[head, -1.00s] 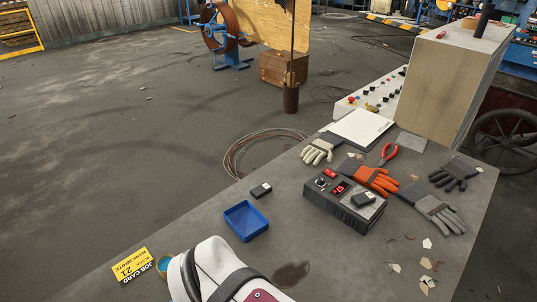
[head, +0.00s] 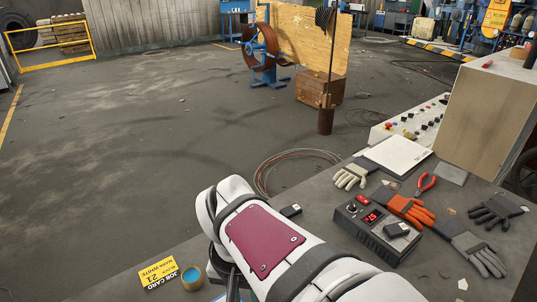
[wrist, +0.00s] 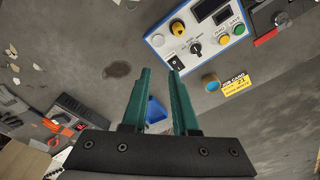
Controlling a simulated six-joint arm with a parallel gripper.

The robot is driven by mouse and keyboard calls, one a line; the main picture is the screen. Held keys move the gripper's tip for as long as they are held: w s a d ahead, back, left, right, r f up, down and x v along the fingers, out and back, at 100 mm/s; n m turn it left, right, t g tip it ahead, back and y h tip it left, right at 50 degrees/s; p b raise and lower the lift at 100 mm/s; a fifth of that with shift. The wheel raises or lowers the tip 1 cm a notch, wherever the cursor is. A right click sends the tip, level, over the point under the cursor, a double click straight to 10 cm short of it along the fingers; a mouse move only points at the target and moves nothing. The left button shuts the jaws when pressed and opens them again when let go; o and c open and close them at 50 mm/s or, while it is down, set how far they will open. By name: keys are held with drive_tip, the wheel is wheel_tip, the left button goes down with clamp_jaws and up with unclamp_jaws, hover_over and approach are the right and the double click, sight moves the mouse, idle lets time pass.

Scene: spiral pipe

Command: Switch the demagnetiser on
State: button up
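A dark box (head: 376,232) with a lit red display, a knob and a small red switch sits on the bench in the head view; a black block lies on its top. It also shows at the left of the wrist view (wrist: 70,118). A white-and-blue panel (wrist: 212,52) with a knob, a black rocker switch, a display and coloured buttons shows at the top of the wrist view. No readable label tells me which one is the demagnetiser. My gripper (wrist: 161,72) is open and empty, its green fingers apart from both units.
A blue tray (wrist: 157,112) shows between my fingers. A yellow job card (head: 158,272) and a small round pot (head: 191,279) lie near the bench's front. Gloves (head: 408,209), red pliers (head: 426,185) and a clipboard (head: 398,157) lie around the dark box.

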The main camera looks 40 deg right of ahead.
drive_tip(key=w+d+m+h, duration=0.1)
drive_tip(key=w+d, duration=0.2)
drive_tip(key=d, duration=0.1)
drive_tip(key=w+d+m+h, duration=0.1)
drive_tip(key=w+d, duration=0.2)
drive_tip(key=d, duration=0.1)
drive_tip(key=w+d+m+h, duration=0.1)
drive_tip(key=w+d, duration=0.2)
drive_tip(key=d, duration=0.2)
drive_tip(key=shift+r+m, duration=0.25)
drive_tip(key=shift+m, duration=0.05)
clamp_jaws()
drive_tip(key=w+d+f+m+h, duration=0.1)
drive_tip(key=d+f+m+h, duration=0.1)
drive_tip(key=d, duration=0.9)
drive_tip(key=w+d+f+m+h, duration=0.1)
drive_tip(key=w+d+f+m, duration=0.1)
drive_tip(key=d, duration=0.9)
drive_tip(key=w+d+f+m+h, duration=0.2)
drive_tip(key=d, duration=0.9)
drive_tip(key=shift+d+f+h, duration=0.25)
drive_tip(key=shift+h, duration=0.05)
